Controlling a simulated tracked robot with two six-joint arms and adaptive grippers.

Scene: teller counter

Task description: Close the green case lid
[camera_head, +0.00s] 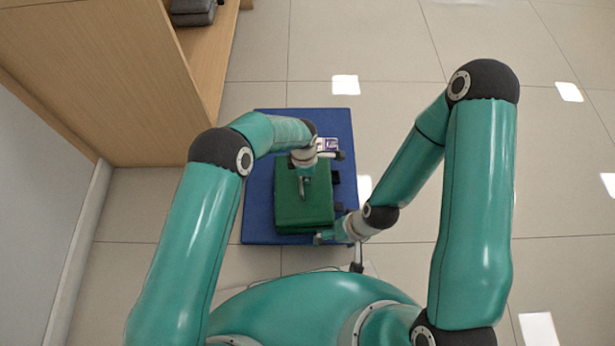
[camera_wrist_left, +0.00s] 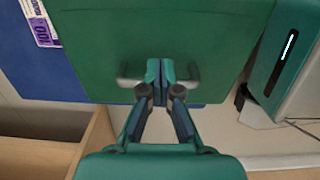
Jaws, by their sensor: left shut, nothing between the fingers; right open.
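The green case (camera_head: 290,208) stands on a blue mat (camera_head: 258,190), with its flat green lid panel on top. I cannot tell whether the lid is fully down. In the left wrist view the lid (camera_wrist_left: 215,30) fills the upper middle, and a grey handle (camera_wrist_left: 187,82) shows on both sides of the fingers. My left gripper (camera_head: 306,192) is over the lid, its fingers shut and empty (camera_wrist_left: 159,70); whether they touch the lid is unclear. My right gripper (camera_head: 326,235) is open beside the case's near right corner.
A purple banknote bundle (camera_wrist_left: 42,20) lies on the mat beyond the case; it also shows in the head view (camera_head: 330,145). Small dark objects (camera_head: 336,178) sit along the case's right side. A wooden counter (camera_head: 120,70) stands at left. The tiled floor at right is clear.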

